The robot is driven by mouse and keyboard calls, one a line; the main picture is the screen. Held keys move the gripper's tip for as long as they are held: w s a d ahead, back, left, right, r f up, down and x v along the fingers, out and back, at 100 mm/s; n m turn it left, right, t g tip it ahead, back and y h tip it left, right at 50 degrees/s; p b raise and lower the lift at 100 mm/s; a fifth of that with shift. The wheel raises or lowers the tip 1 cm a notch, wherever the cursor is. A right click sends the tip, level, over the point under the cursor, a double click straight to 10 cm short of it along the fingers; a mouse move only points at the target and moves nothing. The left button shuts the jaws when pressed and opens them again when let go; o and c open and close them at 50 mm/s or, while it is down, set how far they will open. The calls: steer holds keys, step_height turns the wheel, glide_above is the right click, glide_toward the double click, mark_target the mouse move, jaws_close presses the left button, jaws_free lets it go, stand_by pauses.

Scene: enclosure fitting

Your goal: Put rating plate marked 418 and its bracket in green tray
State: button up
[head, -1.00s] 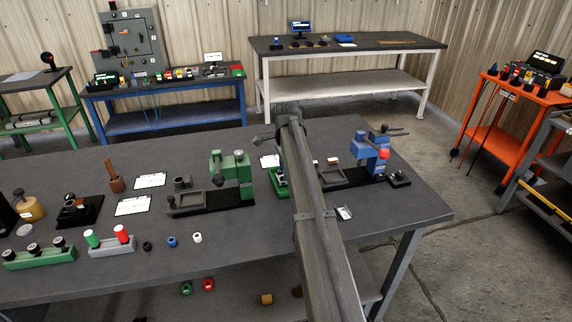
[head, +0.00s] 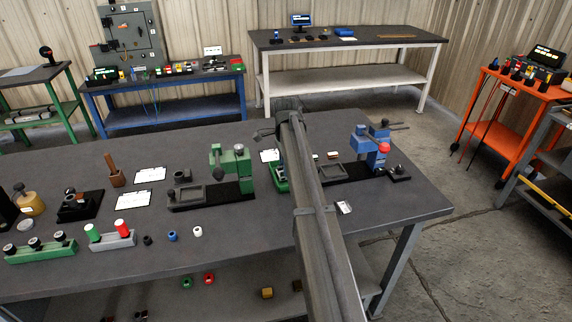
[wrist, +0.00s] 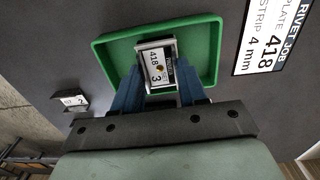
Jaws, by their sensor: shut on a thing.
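The rating plate marked 418 (wrist: 157,66) is between the two blue fingers of my gripper (wrist: 158,82) in the wrist view. My gripper is shut on it. A grey frame-like part, seemingly its bracket (wrist: 146,44), shows around the plate's edge. The plate also carries a 3. The green tray (wrist: 101,51) lies under and around the plate in that view; I cannot tell whether the plate touches its floor. In the head view the tray (head: 283,187) is partly hidden behind my arm, and my gripper is hidden there.
A printed card (wrist: 267,40) reading rivet job, plate 418, strip 4 mm lies right of the tray. A small labelled piece (wrist: 70,102) lies near the bench edge. A green press (head: 240,170) and a blue press (head: 370,152) stand either side of the tray.

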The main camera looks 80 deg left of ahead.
steer(key=shift+f, duration=0.4)
stand_by(0.3)
steer(key=o, duration=1.3)
steer(key=shift+r, duration=0.1)
step_height(320, 180, up, 14)
steer(key=shift+f, duration=0.15)
